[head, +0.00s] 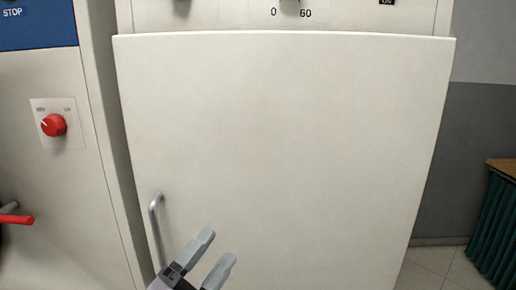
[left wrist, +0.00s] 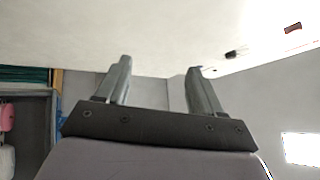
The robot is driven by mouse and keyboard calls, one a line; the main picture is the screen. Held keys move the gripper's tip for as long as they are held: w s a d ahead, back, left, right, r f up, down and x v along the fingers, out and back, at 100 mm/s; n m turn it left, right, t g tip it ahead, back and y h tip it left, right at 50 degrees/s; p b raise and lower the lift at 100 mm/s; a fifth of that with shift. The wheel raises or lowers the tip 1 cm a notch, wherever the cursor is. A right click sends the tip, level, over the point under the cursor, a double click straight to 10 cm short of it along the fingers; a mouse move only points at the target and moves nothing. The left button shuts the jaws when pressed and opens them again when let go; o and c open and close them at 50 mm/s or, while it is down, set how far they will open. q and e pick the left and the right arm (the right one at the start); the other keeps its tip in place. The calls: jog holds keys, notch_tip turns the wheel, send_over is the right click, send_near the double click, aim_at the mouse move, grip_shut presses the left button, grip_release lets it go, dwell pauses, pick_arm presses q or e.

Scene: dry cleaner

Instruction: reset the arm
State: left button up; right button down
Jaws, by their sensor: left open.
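My left gripper (head: 209,258) is at the bottom of the head view, in front of the white machine door (head: 280,150). Its two grey fingers are apart with nothing between them. The door's metal handle (head: 157,230) stands just left of the fingers, and the gripper is not around it. In the left wrist view the open fingers (left wrist: 156,75) point toward a pale panel (left wrist: 120,30). The door looks closed against the machine. My right gripper is in neither view.
A second machine with a red knob (head: 54,125) and a red-ended lever (head: 16,219) stands at the left. A wooden-topped stand with green cloth (head: 497,225) is at the right. Some bare floor (head: 435,267) shows between it and the door.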

pick_arm(q)
jog(key=s+a+f+n+g+y, duration=0.1)
jog(key=s+a+f+n+y, duration=0.2)
jog(key=f, duration=0.4)
jog(key=s+a+f+n+g+y, duration=0.1)
jog(key=a+f+n+y, duration=0.15)
jog(key=f+n, duration=0.35)
jog(key=s+a+f+n+g+y, duration=0.1)
jog(key=s+a+f+n+y, duration=0.2)
jog(key=f, duration=0.4)
jog(key=s+a+f+n+g+y, duration=0.2)
jog(key=s+a+f+n+g, duration=0.2)
jog(key=s+f+n, duration=0.4)
notch_tip(320, 180, down, 5)
jog(key=s+g, duration=0.1)
jog(key=s, duration=0.1)
jog(key=shift+s, duration=0.3)
